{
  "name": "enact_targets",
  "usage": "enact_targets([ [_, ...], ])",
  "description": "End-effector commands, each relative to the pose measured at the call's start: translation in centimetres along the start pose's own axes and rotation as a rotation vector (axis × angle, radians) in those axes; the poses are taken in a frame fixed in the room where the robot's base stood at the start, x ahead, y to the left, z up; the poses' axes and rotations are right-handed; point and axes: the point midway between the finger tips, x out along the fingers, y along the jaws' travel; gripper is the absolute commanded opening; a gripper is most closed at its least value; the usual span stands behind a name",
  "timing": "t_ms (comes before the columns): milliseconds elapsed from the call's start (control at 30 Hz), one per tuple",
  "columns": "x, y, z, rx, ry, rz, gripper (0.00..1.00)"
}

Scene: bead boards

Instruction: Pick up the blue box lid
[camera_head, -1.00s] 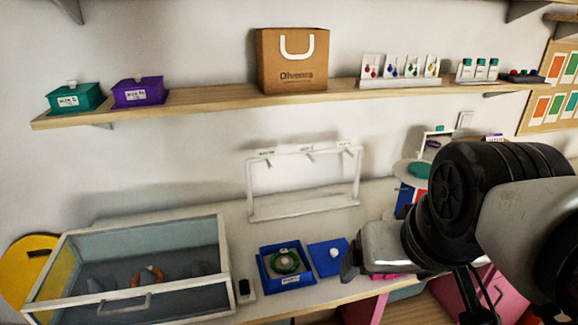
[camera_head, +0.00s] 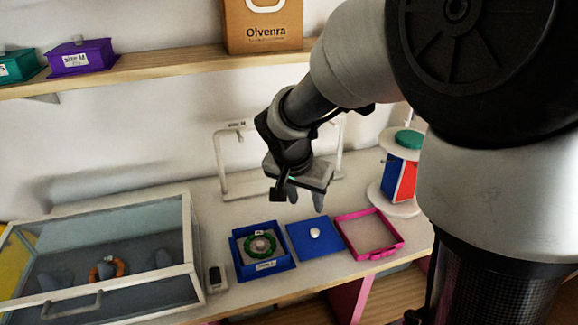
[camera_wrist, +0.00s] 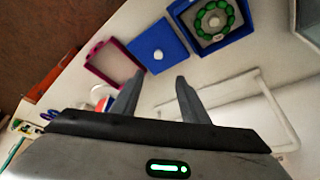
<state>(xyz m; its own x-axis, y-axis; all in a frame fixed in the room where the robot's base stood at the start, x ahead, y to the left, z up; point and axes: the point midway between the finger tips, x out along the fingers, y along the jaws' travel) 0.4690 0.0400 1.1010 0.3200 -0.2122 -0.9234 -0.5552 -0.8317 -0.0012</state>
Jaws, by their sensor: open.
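The blue box lid (camera_head: 309,246) lies flat on the white counter, with a white round knob (camera_head: 315,232) on its top. It also shows in the wrist view (camera_wrist: 147,42), beyond my fingertips. The open blue box (camera_head: 240,266) sits just left of it in the head view, with a green beaded bracelet (camera_head: 261,245) inside. It is at the upper right in the wrist view (camera_wrist: 241,30). My gripper (camera_head: 305,196) is open and empty, above and behind the lid, fingers pointing down. In the wrist view the fingers (camera_wrist: 160,80) stand apart, with nothing between them.
A pink-rimmed tray (camera_head: 398,243) lies right of the lid. A white rack (camera_head: 222,165) stands behind, and a round stand with red and blue panels (camera_head: 401,210) is at right. A glass display case (camera_head: 190,235) and a small dark-faced device (camera_head: 215,279) are at left.

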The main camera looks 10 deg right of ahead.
Motion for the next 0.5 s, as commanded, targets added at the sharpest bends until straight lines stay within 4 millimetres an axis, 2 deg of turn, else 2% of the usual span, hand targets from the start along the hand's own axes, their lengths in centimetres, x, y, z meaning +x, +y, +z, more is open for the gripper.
enact_targets([
  [300,7.1,0.3,0.2,-0.002,-0.005,0.006,0.41],
  [500,10.1,0.2,0.1,0.0,-0.003,0.003,0.41],
])
